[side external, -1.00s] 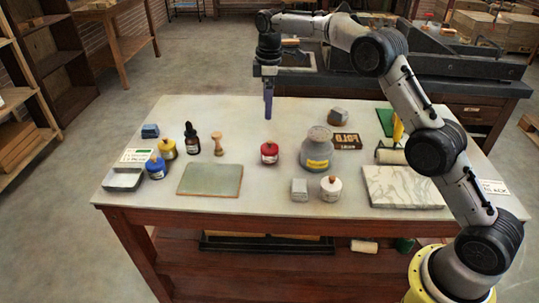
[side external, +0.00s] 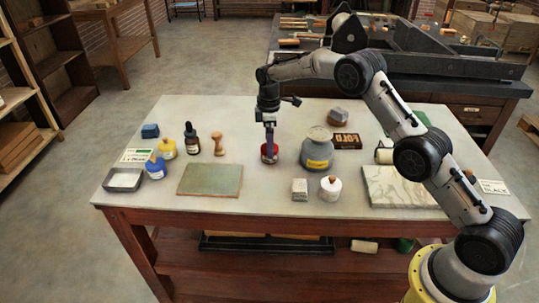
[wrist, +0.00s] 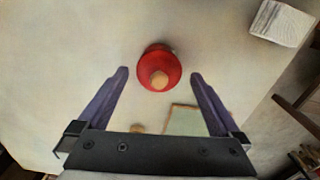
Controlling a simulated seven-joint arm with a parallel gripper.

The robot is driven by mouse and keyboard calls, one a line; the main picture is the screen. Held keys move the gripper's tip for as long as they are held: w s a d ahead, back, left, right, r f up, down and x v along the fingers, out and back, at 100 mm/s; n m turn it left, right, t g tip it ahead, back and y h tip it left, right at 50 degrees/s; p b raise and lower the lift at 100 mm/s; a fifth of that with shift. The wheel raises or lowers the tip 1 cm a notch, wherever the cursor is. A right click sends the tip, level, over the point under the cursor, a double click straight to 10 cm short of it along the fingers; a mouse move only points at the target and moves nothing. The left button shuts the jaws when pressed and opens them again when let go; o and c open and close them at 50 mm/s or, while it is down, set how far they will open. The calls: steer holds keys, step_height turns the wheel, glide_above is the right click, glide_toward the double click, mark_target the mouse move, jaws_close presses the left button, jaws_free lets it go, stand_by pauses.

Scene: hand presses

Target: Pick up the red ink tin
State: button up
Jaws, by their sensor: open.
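The red ink tin (side external: 268,156) stands on the pale table, left of the large grey jar. In the side view my gripper (side external: 270,146) points straight down right at the tin and covers part of it. In the wrist view the red tin (wrist: 159,69) shows from above with its tan knob on the lid. My two purple fingers (wrist: 158,75) are spread wide, one to each side of the tin, with gaps between each finger and the tin. The gripper is open and empty. I cannot tell the exact fingertip height against the tin.
The grey jar with a yellow label (side external: 317,150) stands close on the right. A wooden stamp (side external: 217,143) and a green-grey slab (side external: 210,180) are to the left.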

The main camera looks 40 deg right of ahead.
mark_target(264, 159)
step_height(264, 159, down, 3)
steer(key=shift+d+f, duration=0.1)
jaws_close()
stand_by(0.6)
